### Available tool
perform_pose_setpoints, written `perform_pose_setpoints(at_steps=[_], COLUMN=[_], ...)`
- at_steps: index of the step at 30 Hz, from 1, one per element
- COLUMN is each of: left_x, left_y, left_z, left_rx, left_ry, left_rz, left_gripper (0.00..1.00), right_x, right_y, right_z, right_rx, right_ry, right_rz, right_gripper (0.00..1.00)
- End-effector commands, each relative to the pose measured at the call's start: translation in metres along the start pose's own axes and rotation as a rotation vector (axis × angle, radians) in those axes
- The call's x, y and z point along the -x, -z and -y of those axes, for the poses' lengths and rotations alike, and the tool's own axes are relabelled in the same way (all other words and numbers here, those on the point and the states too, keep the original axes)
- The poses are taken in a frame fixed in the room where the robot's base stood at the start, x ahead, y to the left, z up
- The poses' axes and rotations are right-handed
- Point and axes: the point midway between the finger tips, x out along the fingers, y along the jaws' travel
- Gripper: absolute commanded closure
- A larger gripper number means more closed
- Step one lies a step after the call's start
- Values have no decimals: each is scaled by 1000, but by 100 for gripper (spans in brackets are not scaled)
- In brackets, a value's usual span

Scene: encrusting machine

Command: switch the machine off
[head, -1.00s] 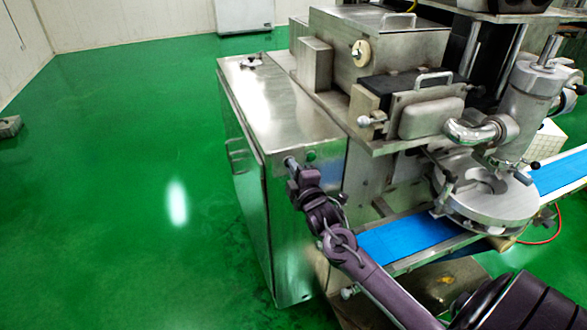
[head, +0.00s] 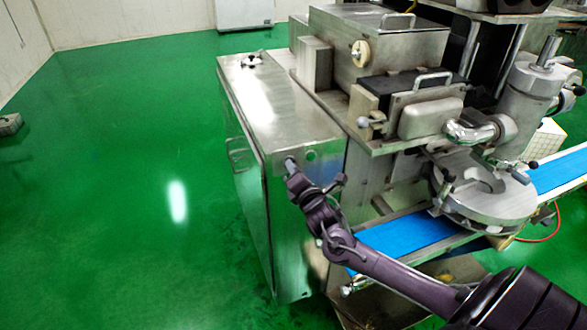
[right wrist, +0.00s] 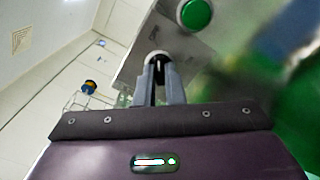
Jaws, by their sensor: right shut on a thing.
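The machine (head: 290,110) is a stainless steel unit with a cabinet at its left side. My right gripper (head: 290,166) reaches the upper front face of the cabinet. In the right wrist view its two fingers (right wrist: 158,78) are shut on a small dark switch knob (right wrist: 158,62) with a pale collar. The fingers hide most of the knob. A round green button (right wrist: 194,14) with a pale rim sits beside the knob. My left gripper is not in view.
A blue conveyor belt (head: 410,234) runs beside my right arm, below a round metal turntable (head: 485,200). The hopper and pipes stand above it. The green floor (head: 120,180) left of the cabinet is open. A white box (head: 244,14) stands at the back wall.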

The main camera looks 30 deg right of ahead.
Motion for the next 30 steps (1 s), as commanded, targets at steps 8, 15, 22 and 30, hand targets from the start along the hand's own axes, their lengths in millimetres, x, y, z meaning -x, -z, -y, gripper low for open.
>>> perform_pose_setpoints(at_steps=[8,15,22,30], left_x=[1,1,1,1], left_y=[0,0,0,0], left_z=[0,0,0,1], left_rx=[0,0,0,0], left_ry=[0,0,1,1], left_rz=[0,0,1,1], left_gripper=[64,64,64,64], right_x=[0,0,0,0], right_y=[1,2,2,1], right_z=[1,2,2,1], right_rx=[70,80,80,78], right_ry=[3,3,3,1], right_rz=[-3,-4,-4,-2], right_gripper=[100,100,90,69])
